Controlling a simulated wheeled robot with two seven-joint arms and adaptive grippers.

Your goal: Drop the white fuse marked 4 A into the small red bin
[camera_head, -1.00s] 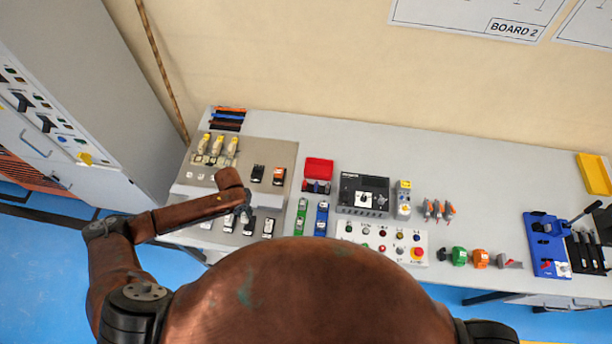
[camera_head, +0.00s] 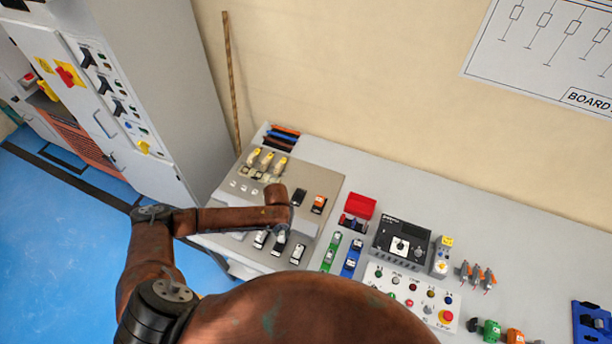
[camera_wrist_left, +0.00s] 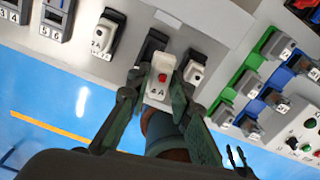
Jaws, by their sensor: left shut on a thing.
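My left gripper (camera_wrist_left: 158,84) is shut on a white fuse (camera_wrist_left: 158,88) with a red spot. The fuse's mark ends in A, but its digit is too small to read surely. In the head view, the left gripper (camera_head: 284,228) is over the front row of the sloped grey panel, partly hidden by its wrist. In the wrist view, a black holder (camera_wrist_left: 152,46) shows just behind the held fuse; I cannot tell whether they touch. A fuse marked 2 A (camera_wrist_left: 104,38) stands to its left. The small red bin (camera_head: 360,206) is right of the panel. My right gripper is out of view.
Green (camera_head: 331,252) and blue (camera_head: 352,257) blocks stand between the panel and a white button box (camera_head: 411,297). A black device (camera_head: 402,243) stands right of the red bin. Another white-topped piece (camera_wrist_left: 196,72) is close to the right of the left gripper.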

